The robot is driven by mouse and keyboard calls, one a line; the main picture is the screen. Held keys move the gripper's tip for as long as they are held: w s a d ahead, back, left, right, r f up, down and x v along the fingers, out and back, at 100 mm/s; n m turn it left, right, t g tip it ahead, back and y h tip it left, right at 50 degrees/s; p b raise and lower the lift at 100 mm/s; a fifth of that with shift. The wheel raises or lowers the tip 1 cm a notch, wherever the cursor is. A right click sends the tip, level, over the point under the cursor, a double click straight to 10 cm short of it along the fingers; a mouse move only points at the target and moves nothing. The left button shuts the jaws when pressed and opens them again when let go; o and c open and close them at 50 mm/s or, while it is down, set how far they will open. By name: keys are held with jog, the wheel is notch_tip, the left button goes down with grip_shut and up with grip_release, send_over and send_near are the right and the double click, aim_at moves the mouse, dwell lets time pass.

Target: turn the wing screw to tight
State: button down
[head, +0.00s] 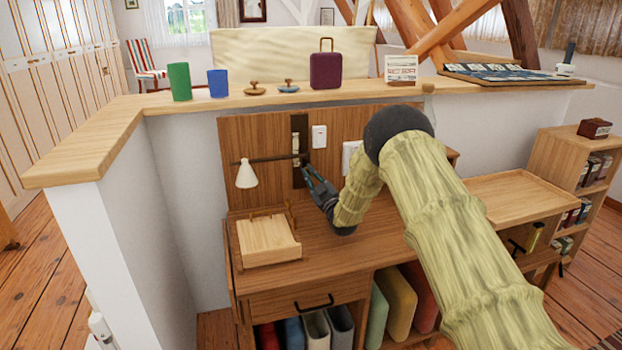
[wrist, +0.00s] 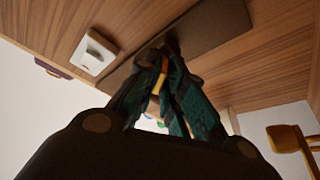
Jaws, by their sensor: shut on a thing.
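A dark upright plate (head: 298,178) is fixed to the wooden back panel of the desk. A thin dark lamp arm (head: 268,159) with a white cone shade (head: 246,174) reaches left from it. My gripper (head: 306,167) is at the plate, where the lamp arm meets it. In the wrist view my gripper (wrist: 167,62) has its fingertips close together at the dark plate (wrist: 185,50), shut on the wing screw. The fingers mostly hide the screw, so its wings and angle cannot be made out. A small orange-yellow patch shows between the fingers.
White switches (head: 319,136) sit on the panel right of the plate; one shows in the wrist view (wrist: 96,54). Cups, a purple case (head: 325,70) and other items line the ledge above.

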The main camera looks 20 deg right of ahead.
jog(key=m+h, duration=0.2)
jog(key=m, duration=0.2)
jog(key=m+t+h+b, duration=0.1)
jog(key=m+h, duration=0.1)
jog(key=m, duration=0.3)
jog(key=shift+f, duration=0.15)
jog(key=shift+a+m, duration=0.1)
jog(key=shift+m, duration=0.2)
jog(key=c, duration=1.6)
grip_release()
jog(key=shift+o, duration=0.2)
jog(key=s+f, duration=0.1)
jog(key=s, duration=1.5)
jog(key=shift+s+d+f, duration=0.25)
jog(key=shift+s+f, duration=0.05)
jog(key=shift+f, duration=0.1)
